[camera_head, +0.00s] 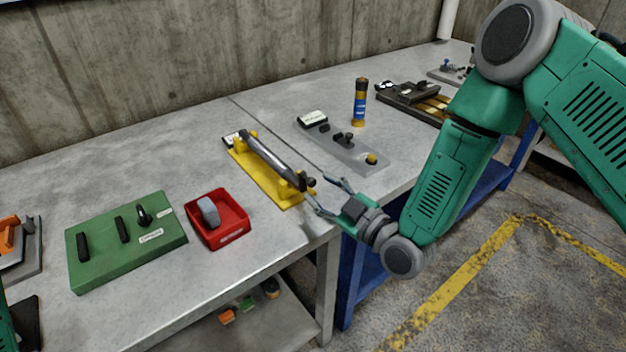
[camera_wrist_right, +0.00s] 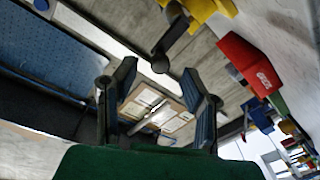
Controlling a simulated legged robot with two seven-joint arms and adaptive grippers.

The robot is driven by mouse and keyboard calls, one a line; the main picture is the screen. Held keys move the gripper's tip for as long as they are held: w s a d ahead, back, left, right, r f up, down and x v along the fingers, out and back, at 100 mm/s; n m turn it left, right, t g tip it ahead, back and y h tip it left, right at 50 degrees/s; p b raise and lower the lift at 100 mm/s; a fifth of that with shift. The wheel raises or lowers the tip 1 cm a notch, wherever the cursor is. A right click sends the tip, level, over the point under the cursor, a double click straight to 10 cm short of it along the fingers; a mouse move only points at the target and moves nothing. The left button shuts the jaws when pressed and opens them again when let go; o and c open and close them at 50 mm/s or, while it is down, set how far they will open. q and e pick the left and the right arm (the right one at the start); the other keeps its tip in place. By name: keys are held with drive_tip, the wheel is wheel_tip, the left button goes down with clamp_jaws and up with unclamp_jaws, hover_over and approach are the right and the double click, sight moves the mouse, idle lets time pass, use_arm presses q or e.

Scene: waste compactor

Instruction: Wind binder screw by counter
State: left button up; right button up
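A yellow fixture (camera_head: 262,175) stands on the grey workbench and carries a long grey screw or rod (camera_head: 272,158) between its two uprights. A dark crank with a knob (camera_head: 308,183) sits at the rod's near right end. A small white counter-like block (camera_head: 231,140) is at the far end; its reading is too small to tell. My right gripper (camera_head: 325,193) is open and empty, just right of the crank. In the right wrist view, the dark knob (camera_wrist_right: 160,63) lies beyond and between the spread fingers (camera_wrist_right: 158,98), apart from them. My left gripper is not seen.
A red bin (camera_head: 233,226) holding a grey piece and a green panel (camera_head: 88,266) are left of the fixture. The bench's front edge is close by.

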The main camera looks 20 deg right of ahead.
sight(314, 184)
drive_tip(key=x, duration=0.2)
drive_tip(key=shift+w+a, duration=0.2)
drive_tip(key=shift+a, duration=0.25)
drive_tip(key=shift+w+a, duration=0.1)
drive_tip(key=shift+w, duration=0.35)
drive_tip(key=shift+d, duration=0.4)
clamp_jaws()
drive_tip(key=shift+a, duration=0.2)
